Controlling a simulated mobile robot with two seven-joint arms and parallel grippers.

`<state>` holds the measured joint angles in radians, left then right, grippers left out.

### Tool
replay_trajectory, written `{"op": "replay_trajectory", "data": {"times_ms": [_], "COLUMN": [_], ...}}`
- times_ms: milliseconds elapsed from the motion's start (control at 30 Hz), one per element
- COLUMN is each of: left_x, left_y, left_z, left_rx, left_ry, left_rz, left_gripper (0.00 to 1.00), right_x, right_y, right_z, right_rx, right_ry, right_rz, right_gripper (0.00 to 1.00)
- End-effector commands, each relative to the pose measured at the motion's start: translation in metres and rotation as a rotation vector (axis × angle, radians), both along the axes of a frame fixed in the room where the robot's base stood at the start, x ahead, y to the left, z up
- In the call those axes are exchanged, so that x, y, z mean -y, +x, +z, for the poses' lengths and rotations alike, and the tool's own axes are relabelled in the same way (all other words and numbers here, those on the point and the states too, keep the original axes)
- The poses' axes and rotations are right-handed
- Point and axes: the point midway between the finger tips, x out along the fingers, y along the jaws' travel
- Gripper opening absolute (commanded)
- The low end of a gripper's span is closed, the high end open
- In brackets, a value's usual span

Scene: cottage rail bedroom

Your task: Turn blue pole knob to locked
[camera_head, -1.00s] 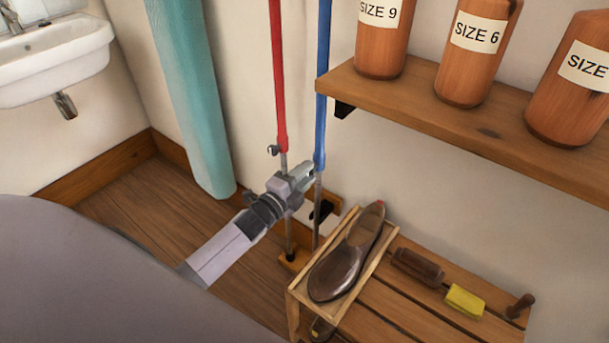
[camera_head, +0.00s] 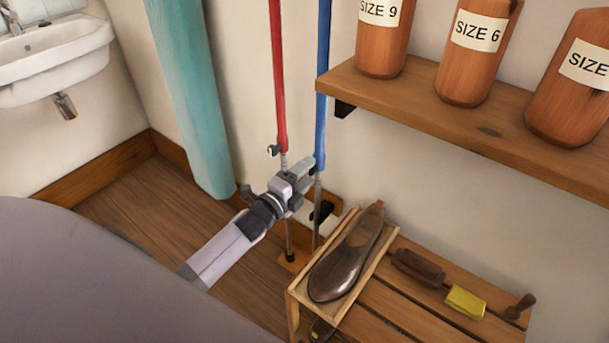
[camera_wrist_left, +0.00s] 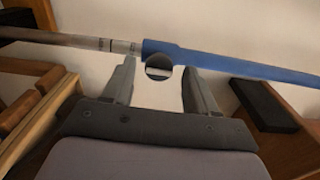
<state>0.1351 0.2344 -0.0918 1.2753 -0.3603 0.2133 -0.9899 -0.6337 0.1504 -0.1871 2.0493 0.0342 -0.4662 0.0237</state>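The blue pole (camera_head: 322,90) stands upright against the wall, with a thin metal lower rod (camera_head: 317,215). In the left wrist view the blue pole (camera_wrist_left: 225,64) crosses the picture, and its collar meets the metal rod (camera_wrist_left: 70,40). A small round dark knob (camera_wrist_left: 158,67) sits at that joint. My left gripper (camera_head: 309,170) is at this joint in the head view. In the wrist view my left gripper (camera_wrist_left: 160,82) is open, with one finger on each side of the knob and gaps visible. The knob is hidden in the head view. My right gripper is not in view.
A red pole (camera_head: 277,80) with its own small knob (camera_head: 272,151) stands close on the left. A wooden shelf (camera_head: 440,110) with labelled wooden forms is at upper right. A low slatted rack (camera_head: 400,310) with a shoe (camera_head: 347,258) and brushes stands below right.

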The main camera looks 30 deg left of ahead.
Motion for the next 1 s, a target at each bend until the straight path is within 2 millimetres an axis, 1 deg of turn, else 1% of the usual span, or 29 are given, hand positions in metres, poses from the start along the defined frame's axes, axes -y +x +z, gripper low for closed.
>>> {"op": "replay_trajectory", "data": {"times_ms": [267,367,467,700,800,1000], "left_x": [0.0,-0.001,-0.002,-0.006,-0.008,-0.01], "left_y": [-0.001,-0.005,-0.014,-0.047,-0.058,-0.07], "left_z": [-0.001,-0.001,-0.001,0.0,0.0,0.0], "left_rx": [-0.002,-0.003,-0.004,-0.003,-0.002,-0.001], "left_ry": [-0.001,-0.002,-0.001,-0.001,-0.001,-0.001], "left_rz": [0.0,0.0,0.0,0.0,0.001,0.0], "left_gripper": [0.57,0.57,0.57,0.57,0.57,0.57], "right_x": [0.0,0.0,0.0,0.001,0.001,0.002], "right_y": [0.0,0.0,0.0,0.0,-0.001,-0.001], "right_z": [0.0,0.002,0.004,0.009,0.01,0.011], "right_rx": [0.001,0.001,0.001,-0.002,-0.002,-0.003], "right_ry": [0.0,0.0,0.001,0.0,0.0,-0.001], "right_rz": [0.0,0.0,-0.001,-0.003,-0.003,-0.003], "right_gripper": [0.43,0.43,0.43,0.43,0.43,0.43]}}
